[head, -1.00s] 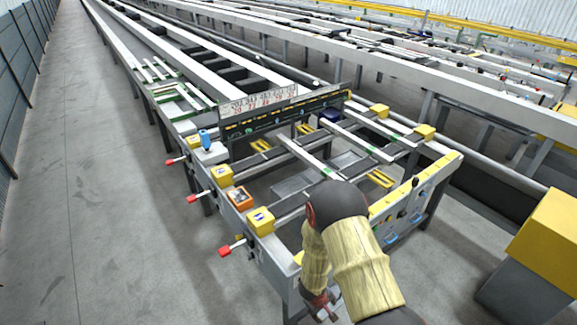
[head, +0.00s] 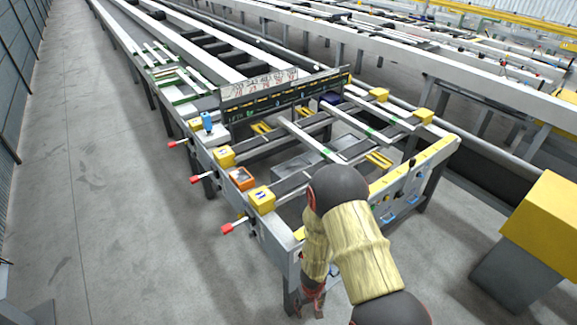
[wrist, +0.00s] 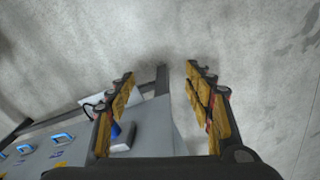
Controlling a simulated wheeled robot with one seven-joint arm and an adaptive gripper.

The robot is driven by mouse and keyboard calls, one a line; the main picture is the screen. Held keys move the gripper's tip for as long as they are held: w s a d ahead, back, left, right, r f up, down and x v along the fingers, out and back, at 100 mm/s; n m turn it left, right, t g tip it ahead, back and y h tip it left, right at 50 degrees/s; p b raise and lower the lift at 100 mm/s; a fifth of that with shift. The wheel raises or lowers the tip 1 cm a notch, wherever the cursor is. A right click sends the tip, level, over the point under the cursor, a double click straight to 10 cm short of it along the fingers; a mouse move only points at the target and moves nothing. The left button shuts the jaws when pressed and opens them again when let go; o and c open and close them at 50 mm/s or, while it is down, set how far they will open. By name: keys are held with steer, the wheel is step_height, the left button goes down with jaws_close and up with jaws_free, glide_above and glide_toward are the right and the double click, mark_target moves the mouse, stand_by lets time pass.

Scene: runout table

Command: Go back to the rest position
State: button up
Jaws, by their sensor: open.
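My gripper (head: 311,301) hangs low at the near end of the runout table (head: 290,262), beside its front leg. The grey end panel (wrist: 75,140) of the table lies under and left of the left finger. My arm bends down in front of the table's near corner and hides part of it.
Red-tipped levers (head: 228,228) stick out from the table's left side, near yellow boxes (head: 262,199) and an orange box (head: 241,179). A yellow-topped grey cabinet (head: 545,225) stands at the right. The concrete aisle (head: 100,220) on the left is clear.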

steer(key=s+a+r+m+g+y, duration=0.1)
steer(key=s+a+r+y, duration=0.15)
steer(key=r, duration=0.75)
steer(key=s+a+r+m+g+y, duration=0.1)
steer(key=s+a+r, duration=0.15)
steer(key=r, duration=0.75)
steer(key=s+d+r+t+h+b, duration=0.1)
steer(key=s+d+r, duration=0.3)
steer(key=r, duration=0.6)
steer(key=s+d+r+t+h+b, duration=0.1)
steer(key=s+d+r+t, duration=0.2)
steer(key=d+r, duration=0.4)
steer(key=s+d+r+m+t+h+b, duration=0.1)
steer(key=s+d+r, duration=0.4)
steer(key=r, duration=0.9)
steer(key=shift+s+d+r+t+b, duration=0.2)
steer(key=shift+r+t+b, duration=0.2)
steer(key=shift+t, duration=0.6)
